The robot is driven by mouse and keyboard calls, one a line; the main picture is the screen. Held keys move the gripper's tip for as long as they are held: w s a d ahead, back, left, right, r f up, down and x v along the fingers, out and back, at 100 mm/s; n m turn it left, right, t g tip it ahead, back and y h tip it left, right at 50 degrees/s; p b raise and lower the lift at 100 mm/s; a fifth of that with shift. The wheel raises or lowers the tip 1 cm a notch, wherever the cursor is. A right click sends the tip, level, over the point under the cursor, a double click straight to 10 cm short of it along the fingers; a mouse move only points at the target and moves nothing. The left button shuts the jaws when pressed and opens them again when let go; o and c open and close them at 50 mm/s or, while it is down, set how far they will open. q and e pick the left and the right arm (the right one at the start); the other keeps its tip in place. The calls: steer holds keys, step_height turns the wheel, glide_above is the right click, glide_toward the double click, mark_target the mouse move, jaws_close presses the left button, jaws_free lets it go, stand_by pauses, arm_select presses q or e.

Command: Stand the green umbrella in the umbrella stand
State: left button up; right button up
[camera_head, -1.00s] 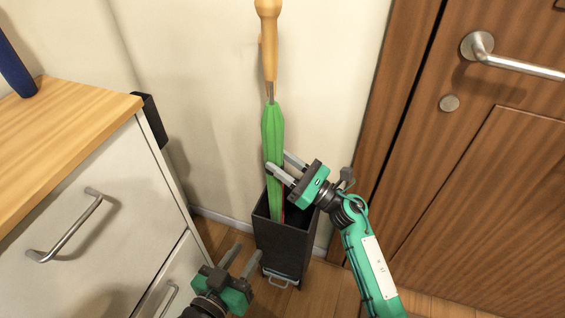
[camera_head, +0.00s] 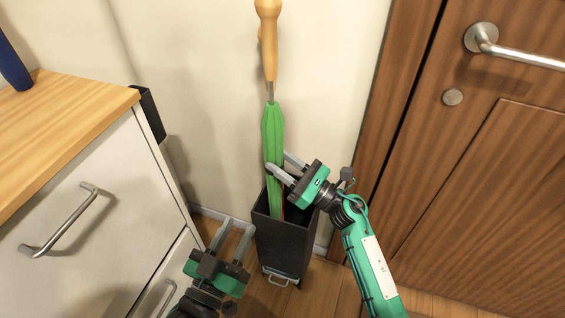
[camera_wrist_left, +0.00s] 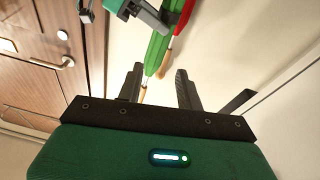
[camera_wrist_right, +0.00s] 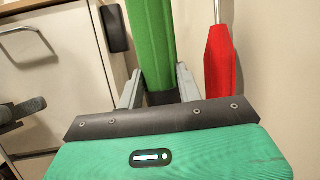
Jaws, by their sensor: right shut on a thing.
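The green umbrella (camera_head: 273,135) is nearly upright, its wooden handle (camera_head: 267,40) at the top. My right gripper (camera_head: 280,162) is shut on its green body, which shows between the fingers in the right wrist view (camera_wrist_right: 152,50). The dark umbrella stand (camera_head: 285,248) is on the floor below. The umbrella's lower part overlaps the stand's opening; its tip is hidden. My left gripper (camera_head: 232,236) is open and empty, left of the stand; its fingers are apart in the left wrist view (camera_wrist_left: 160,88).
A red umbrella (camera_wrist_right: 221,70) is beside the green one, mostly hidden behind it in the head view. A white cabinet (camera_head: 100,205) with a wooden top is at the left. A brown door (camera_head: 490,190) is at the right, and a pale wall is behind.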

arm_select(q)
steer(key=shift+w+a+r+t, duration=0.15)
steer(key=shift+r+t, duration=0.35)
steer(key=shift+r, duration=0.4)
arm_select(e)
steer(key=shift+f, duration=0.1)
steer(key=o, duration=1.1)
steer(key=shift+c, duration=0.2)
arm_select(q)
steer(key=shift+f, duration=0.1)
arm_select(e)
steer(key=shift+f, duration=0.1)
arm_select(q)
steer(key=shift+w+a+r+t+b, duration=0.1)
steer(key=shift+a+r+t+b, duration=0.1)
steer(key=shift+r+t, duration=0.3)
steer(key=shift+a+r+t+b, duration=0.2)
steer(key=shift+r+t, duration=0.1)
steer(key=shift+r, duration=0.4)
arm_select(e)
steer(key=v, duration=1.3)
steer(key=shift+s+d, duration=0.2)
steer(key=shift+d, duration=0.15)
arm_select(q)
steer(key=shift+d+f, duration=0.1)
steer(key=shift+d, duration=0.05)
arm_select(e)
steer(key=shift+f, duration=0.15)
